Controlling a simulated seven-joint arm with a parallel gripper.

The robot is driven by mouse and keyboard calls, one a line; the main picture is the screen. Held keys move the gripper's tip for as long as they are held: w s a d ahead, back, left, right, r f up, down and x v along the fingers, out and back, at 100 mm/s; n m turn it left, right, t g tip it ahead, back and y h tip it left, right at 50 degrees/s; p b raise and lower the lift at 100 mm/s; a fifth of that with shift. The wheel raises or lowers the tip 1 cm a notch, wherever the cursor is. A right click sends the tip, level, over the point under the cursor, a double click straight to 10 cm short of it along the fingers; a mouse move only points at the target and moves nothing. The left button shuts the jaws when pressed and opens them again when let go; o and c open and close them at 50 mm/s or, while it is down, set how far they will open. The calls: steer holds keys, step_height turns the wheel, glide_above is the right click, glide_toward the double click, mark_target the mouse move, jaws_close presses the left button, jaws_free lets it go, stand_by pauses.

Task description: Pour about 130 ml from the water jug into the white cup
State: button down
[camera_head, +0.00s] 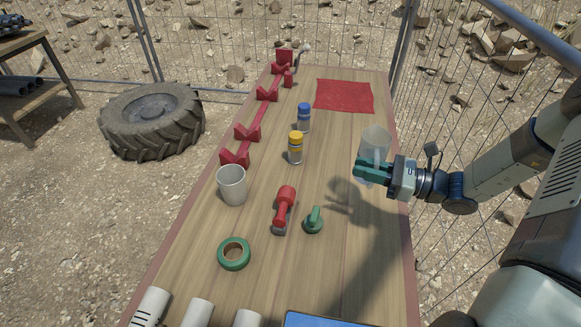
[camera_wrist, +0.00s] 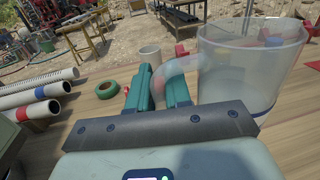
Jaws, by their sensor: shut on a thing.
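The clear water jug (camera_head: 376,139) is near the right edge of the table, roughly upright. Its shadow falls apart from it on the wood, so it appears held above the table. My gripper (camera_head: 372,170) is shut on the jug's handle. In the wrist view the handle (camera_wrist: 178,68) runs between my green fingers, and the jug (camera_wrist: 245,75) has some bluish water low inside. The white cup (camera_head: 232,186) stands upright near the table's left edge, to the left of the jug and apart from it. It also shows in the wrist view (camera_wrist: 150,55). Its inside bottom is hidden.
Between jug and cup stand a yellow-capped bottle (camera_head: 295,148) and a blue-capped bottle (camera_head: 304,117). A red tool (camera_head: 284,205), a small green part (camera_head: 313,221) and green tape (camera_head: 234,254) lie nearer. A red rack (camera_head: 247,133) lines the left edge; a red cloth (camera_head: 344,96) lies behind.

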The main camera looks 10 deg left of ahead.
step_height(320, 180, up, 5)
steer(key=s+a+r, duration=0.2)
steer(key=s+a, duration=0.1)
steer(key=a, duration=0.9)
steer(key=s+a+r, duration=0.1)
steer(key=s+a, duration=0.2)
steer(key=a, duration=0.9)
steer(key=s+a+f, duration=0.3)
steer(key=s+a, duration=0.9)
steer(key=s, duration=0.3)
step_height(320, 180, down, 10)
steer(key=shift+w+d, duration=0.15)
